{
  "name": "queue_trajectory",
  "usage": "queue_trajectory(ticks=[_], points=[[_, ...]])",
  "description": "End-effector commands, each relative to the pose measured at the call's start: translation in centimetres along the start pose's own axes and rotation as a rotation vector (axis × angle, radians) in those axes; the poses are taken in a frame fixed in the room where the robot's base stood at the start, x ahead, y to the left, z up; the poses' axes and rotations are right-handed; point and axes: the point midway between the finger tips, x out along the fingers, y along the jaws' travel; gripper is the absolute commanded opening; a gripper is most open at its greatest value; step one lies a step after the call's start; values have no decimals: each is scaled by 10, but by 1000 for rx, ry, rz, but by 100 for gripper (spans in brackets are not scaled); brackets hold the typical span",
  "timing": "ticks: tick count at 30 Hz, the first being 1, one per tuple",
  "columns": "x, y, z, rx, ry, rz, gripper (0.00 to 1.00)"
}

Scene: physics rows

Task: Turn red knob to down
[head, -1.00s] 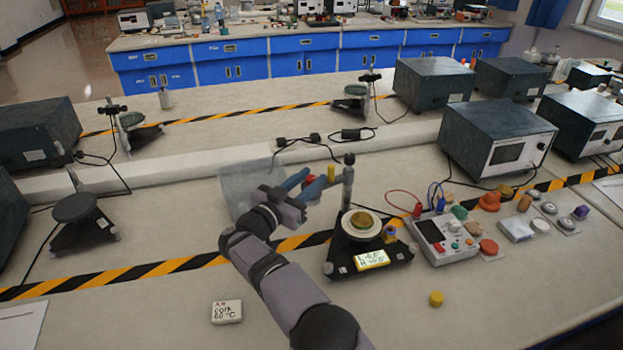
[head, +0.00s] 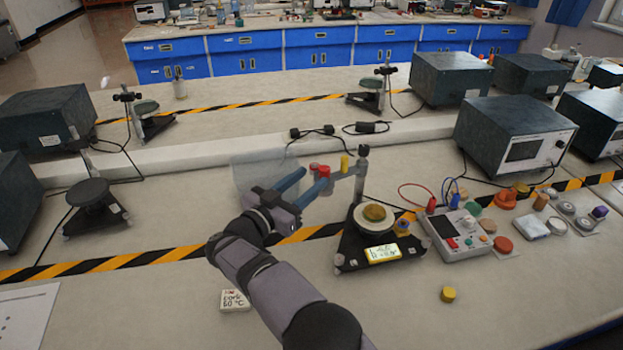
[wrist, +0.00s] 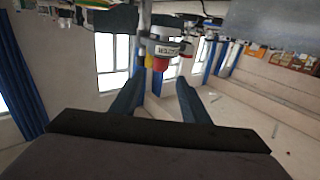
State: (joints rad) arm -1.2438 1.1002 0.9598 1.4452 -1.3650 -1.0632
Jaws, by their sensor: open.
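The red knob (head: 320,171) is on a grey clamp arm (head: 345,171) attached to the upright post of a black stand (head: 380,250). My gripper (head: 313,177) is open, with its two blue fingers at the knob. In the wrist view the red knob (wrist: 168,67), with a marked white band (wrist: 167,48) beside it, shows ahead between the open fingers of my gripper (wrist: 160,88). I cannot tell whether either finger touches it. The finger in front hides part of the knob in the head view.
A yellow knob (head: 345,162) sits close to the red one. A clear box (head: 262,170) stands behind my gripper. A round dish (head: 374,218) is on the stand. A control box (head: 460,233) is to the right, a yellow piece (head: 448,294) in front.

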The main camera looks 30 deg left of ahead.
Motion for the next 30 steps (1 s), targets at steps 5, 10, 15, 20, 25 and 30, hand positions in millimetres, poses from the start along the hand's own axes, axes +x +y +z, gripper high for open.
queue_trajectory(ticks=[5,10,15,20,25,30], points=[[22,5,-23,26,87,-34,42],[56,9,-61,64,239,-146,42],[82,11,-91,85,364,-341,42],[91,12,-96,80,395,-557,42],[88,21,-77,58,333,-791,42],[73,37,-45,34,203,-983,42]])
